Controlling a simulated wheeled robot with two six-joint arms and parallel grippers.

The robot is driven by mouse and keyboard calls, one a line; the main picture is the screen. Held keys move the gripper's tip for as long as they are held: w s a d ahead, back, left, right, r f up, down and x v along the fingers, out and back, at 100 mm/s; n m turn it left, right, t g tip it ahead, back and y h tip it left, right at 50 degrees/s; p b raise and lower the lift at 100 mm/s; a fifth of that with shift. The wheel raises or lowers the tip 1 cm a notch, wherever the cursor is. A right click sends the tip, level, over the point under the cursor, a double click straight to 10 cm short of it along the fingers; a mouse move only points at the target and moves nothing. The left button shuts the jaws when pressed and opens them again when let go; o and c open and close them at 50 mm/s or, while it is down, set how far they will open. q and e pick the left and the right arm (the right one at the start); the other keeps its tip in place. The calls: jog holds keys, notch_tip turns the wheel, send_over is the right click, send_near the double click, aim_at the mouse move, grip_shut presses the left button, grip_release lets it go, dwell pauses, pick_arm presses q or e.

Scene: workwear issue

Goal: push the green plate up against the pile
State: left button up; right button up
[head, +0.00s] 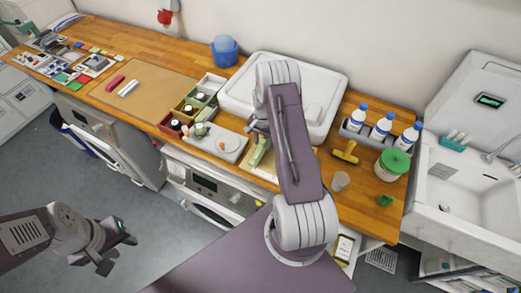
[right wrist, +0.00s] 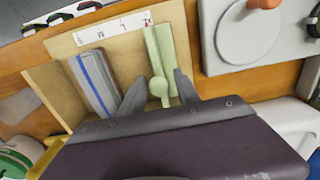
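The green plate (right wrist: 163,47) stands in a shallow wooden tray (right wrist: 125,52) in the right wrist view, with a round pale green knob (right wrist: 158,87) at its near end. The pile (right wrist: 95,80), grey layers with a blue stripe, lies in the tray to the left of the plate, with a gap between them. My right gripper (right wrist: 159,88) is open, one finger on each side of the knob. In the head view the green plate (head: 261,150) shows beside my right arm, which hides much of the tray. My left gripper (head: 119,251) is open and empty over the floor.
A label strip (right wrist: 113,30) with size letters lies along the tray's far edge. A grey board (head: 215,142) with round pieces is left of the tray. A white basin (head: 325,95) is behind; bottles (head: 381,126) and a green-lidded tub (head: 393,163) stand right.

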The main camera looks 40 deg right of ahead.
jog(key=shift+s, duration=0.15)
jog(key=c, duration=0.7)
jog(key=shift+s+d+r+p, duration=0.1)
jog(key=shift+s+d+p, duration=0.1)
jog(key=shift+s+d, duration=0.4)
jog(key=shift+s+d+f+p, duration=0.1)
jog(key=shift+s+d+p, duration=0.05)
jog(key=shift+s, duration=0.7)
jog(key=shift+s+d+r+p, duration=0.1)
jog(key=shift+s+d+p, duration=0.1)
jog(key=shift+s+d, duration=0.4)
jog(key=shift+s+d+p, duration=0.15)
jog(key=shift+s+d, duration=0.4)
jog(key=shift+s, duration=0.7)
jog(key=shift+s+d+p, duration=0.15)
jog(key=shift+s+d, duration=0.4)
jog(key=shift+s, duration=0.7)
jog(key=shift+s+d+p, duration=0.15)
jog(key=shift+s+d, duration=0.4)
jog(key=shift+s, duration=0.7)
jog(key=o, duration=0.5)
jog(key=shift+s+d, duration=0.1)
jog(key=shift+s, duration=0.05)
jog(key=shift+o, duration=1.2)
